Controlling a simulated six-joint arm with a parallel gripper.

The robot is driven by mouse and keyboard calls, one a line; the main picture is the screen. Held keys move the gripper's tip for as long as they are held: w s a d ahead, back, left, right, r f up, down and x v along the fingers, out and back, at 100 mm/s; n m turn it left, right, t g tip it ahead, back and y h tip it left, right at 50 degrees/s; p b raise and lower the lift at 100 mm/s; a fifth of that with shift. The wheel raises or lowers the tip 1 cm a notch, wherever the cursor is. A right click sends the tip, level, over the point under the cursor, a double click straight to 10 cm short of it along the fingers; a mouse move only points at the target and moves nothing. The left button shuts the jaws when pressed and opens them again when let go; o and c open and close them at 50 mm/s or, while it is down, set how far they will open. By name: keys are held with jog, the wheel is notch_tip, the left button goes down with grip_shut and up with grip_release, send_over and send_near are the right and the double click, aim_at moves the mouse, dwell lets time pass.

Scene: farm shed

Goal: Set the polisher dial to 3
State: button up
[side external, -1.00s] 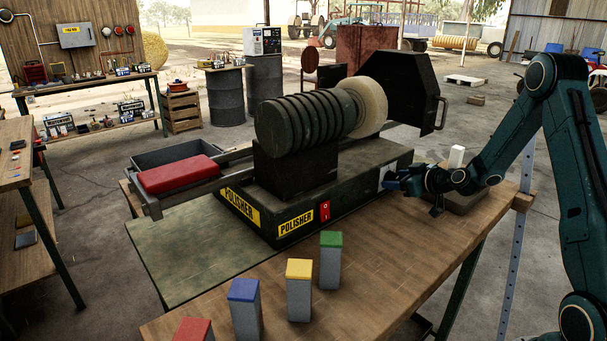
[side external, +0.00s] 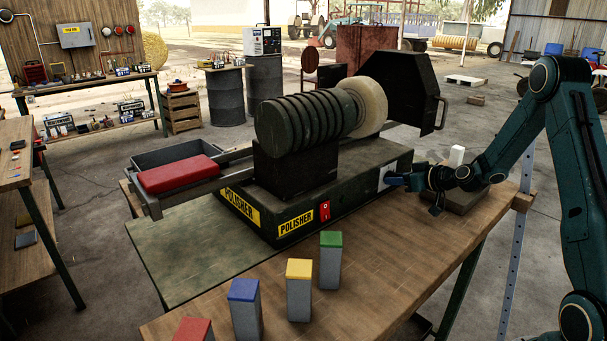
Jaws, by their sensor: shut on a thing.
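The polisher (side external: 345,195) is a dark green machine on the bench, with a ribbed motor and a pale buffing wheel (side external: 369,103). A pale dial plate (side external: 384,176) shows on the right end of its front face. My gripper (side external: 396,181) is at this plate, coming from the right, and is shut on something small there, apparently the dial. The dial itself is mostly hidden by the fingers, and its numbers and setting are too small to read. A red switch (side external: 325,211) sits on the front face beside a yellow POLISHER label.
Blocks with red (side external: 193,330), blue (side external: 244,290), yellow (side external: 299,270) and green (side external: 331,240) tops stand along the bench front. A red block (side external: 178,174) lies left of the polisher. A small white block (side external: 457,156) stands behind my wrist. The bench's front right is clear.

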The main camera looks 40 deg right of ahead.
jog(key=shift+d+m+y, duration=0.2)
jog(key=shift+m+y, duration=0.6)
jog(key=shift+m, duration=0.4)
jog(key=o, duration=1)
jog(key=shift+s, duration=0.1)
jog(key=shift+v, duration=3.65)
